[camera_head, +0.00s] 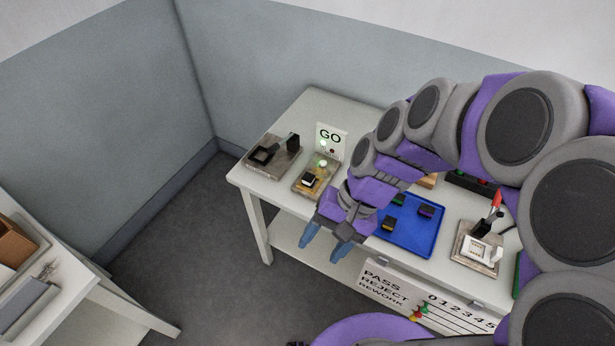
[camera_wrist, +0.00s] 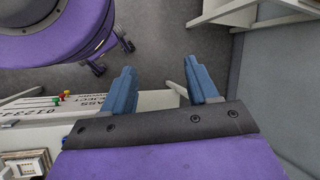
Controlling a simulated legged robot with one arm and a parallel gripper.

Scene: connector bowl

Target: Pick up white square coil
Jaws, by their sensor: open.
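A white square piece (camera_head: 482,248), which looks like the white square coil, sits on a wooden-looking fixture (camera_head: 466,262) at the right of the white table in the head view. A dark lever with a red tip (camera_head: 496,200) stands behind it. A white square part (camera_wrist: 25,166), probably the same piece, shows at the lower left of the wrist view, cut by the edge. My gripper (camera_head: 324,243) has its blue fingers spread, with nothing between them (camera_wrist: 160,68). It hangs at the table's front edge, well left of the white square piece.
A GO sign (camera_head: 331,139) and two more fixtures stand at the table's left. A PASS/REJECT/REWORK board (camera_head: 385,290) hangs at the front. My arm hides part of the table.

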